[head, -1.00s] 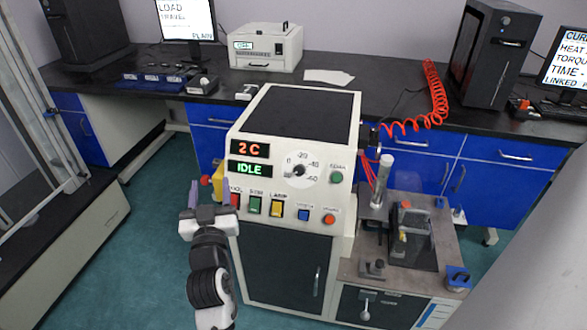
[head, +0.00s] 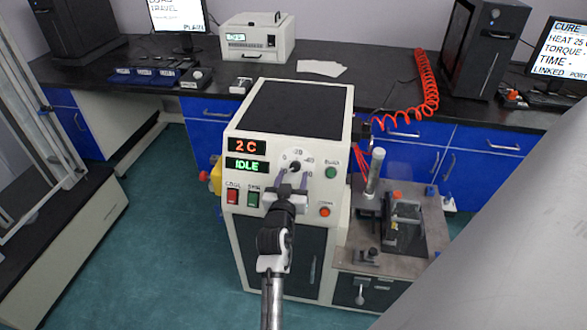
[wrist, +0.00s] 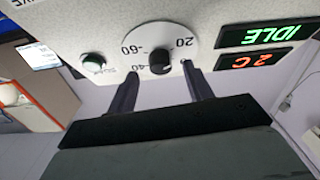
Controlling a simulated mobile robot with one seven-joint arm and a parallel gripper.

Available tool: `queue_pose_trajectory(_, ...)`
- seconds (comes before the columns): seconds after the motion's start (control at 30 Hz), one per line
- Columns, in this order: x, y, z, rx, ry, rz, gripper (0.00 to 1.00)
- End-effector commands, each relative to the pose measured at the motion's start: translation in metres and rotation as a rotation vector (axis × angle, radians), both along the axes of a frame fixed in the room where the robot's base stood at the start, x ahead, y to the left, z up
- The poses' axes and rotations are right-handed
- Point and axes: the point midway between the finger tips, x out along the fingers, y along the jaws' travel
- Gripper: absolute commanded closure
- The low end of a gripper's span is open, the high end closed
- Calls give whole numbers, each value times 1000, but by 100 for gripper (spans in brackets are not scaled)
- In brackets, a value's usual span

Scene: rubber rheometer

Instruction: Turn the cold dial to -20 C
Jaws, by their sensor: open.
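The cold dial is a black knob (head: 295,166) on a white round scale plate on the front of the cream machine. The red readout (head: 250,146) shows 2 C and the green one (head: 247,164) shows IDLE.
A green button (head: 331,172) is right of the dial and an orange one (head: 325,211) below it. Red (head: 232,196) and green (head: 253,197) switches sit lower left. My arm hides other controls. A metal press bench (head: 385,255) stands at the right.

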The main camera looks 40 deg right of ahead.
Motion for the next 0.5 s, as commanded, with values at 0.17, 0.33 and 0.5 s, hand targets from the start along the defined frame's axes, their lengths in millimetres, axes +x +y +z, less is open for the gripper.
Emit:
queue_pose_trajectory(0.17,13,-15,1,0,0,0,49)
queue_pose_trajectory(0.33,17,-20,1,-1,-1,1,49)
queue_pose_trajectory(0.5,17,-20,0,-1,0,1,49)
